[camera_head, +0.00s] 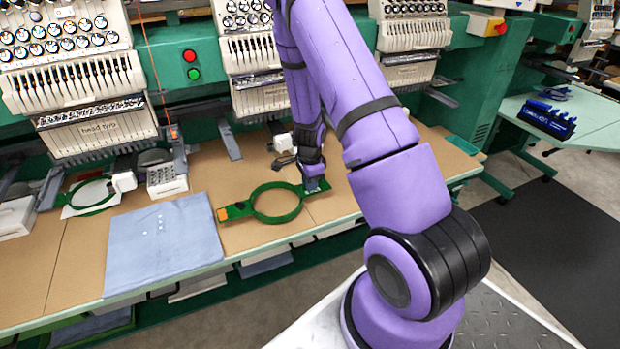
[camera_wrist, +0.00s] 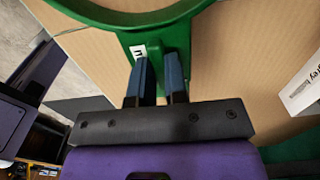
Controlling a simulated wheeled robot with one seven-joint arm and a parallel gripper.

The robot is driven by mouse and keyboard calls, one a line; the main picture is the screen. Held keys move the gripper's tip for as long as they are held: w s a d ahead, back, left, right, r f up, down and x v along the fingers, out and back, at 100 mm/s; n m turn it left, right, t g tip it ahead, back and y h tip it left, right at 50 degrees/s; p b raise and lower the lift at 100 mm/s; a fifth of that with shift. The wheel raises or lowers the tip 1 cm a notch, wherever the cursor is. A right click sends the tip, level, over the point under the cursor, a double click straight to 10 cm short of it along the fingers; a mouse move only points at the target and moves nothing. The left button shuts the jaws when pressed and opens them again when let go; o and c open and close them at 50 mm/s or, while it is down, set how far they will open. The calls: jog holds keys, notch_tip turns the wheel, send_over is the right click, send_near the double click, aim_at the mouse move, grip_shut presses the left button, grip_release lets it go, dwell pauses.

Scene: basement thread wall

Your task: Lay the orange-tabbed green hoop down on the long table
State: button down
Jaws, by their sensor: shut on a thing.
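The green hoop (camera_head: 276,219) with an orange tab (camera_head: 222,214) at its left end shows over the brown top of the long table (camera_head: 226,168), in the middle of the head view. My gripper (camera_head: 316,184) is at the hoop's right end, opposite the orange tab. In the wrist view, the blue fingers of my gripper (camera_wrist: 160,72) are shut on the hoop's green bracket (camera_wrist: 176,38), beside a small white label. The hoop looks about flat. I cannot tell whether it touches the table or is slightly above it.
A folded blue cloth (camera_head: 163,245) lies left of the hoop. Another green hoop with white fabric (camera_head: 88,196) and a white box (camera_head: 166,182) are farther left. Embroidery machine heads (camera_head: 80,75) stand along the back. A side table (camera_head: 590,118) holds a blue rack (camera_head: 546,118).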

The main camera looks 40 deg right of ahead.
jog(key=shift+f, duration=0.4)
dwell(0.4)
jog(key=c, duration=1.1)
grip_release()
jog(key=shift+o, duration=0.2)
notch_tip(320, 180, up, 11)
jog(key=shift+a, duration=0.1)
